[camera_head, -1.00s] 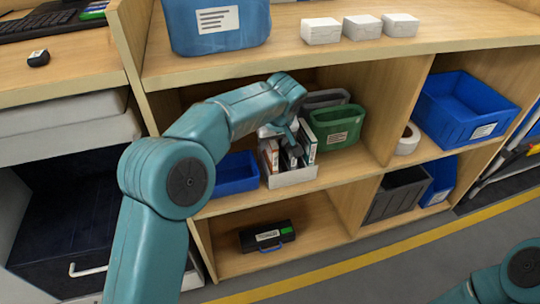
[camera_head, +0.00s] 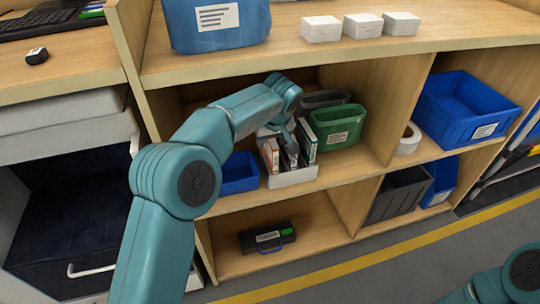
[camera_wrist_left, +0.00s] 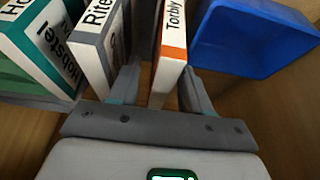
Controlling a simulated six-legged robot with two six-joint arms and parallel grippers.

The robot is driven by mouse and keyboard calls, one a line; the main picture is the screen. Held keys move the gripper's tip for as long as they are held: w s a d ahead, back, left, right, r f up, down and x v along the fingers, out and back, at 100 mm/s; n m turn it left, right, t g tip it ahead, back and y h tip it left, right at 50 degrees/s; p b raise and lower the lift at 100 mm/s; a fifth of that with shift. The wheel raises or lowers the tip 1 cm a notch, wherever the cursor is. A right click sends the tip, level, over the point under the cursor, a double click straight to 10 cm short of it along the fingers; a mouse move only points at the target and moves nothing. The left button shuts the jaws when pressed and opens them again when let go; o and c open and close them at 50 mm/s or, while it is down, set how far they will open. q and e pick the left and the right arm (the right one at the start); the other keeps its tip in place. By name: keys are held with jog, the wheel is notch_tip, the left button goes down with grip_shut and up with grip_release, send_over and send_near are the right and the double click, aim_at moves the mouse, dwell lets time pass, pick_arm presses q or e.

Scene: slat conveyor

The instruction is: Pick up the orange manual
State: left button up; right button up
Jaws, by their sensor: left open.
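The orange manual (camera_wrist_left: 170,62) is a thin white-spined book with an orange band and the label "Torbly". In the head view its reddish spine (camera_head: 271,157) stands at the left end of the white holder (camera_head: 293,179) on the middle shelf. My left gripper (camera_wrist_left: 160,75) is open, with one finger on each side of the manual's spine; I cannot tell whether they touch it. In the head view this gripper (camera_head: 289,148) is small and dark among the books. A grey book (camera_wrist_left: 92,40) and a teal book (camera_wrist_left: 42,42) stand beside it. My right gripper is out of view.
A blue bin (camera_wrist_left: 250,40) sits close beside the manual; it also shows in the head view (camera_head: 239,172). Green (camera_head: 336,137) and grey (camera_head: 327,98) bins stand right of the holder. The shelf above overhangs my left arm.

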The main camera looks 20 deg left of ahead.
pick_arm(q)
grip_shut()
jog(key=shift+r, duration=0.15)
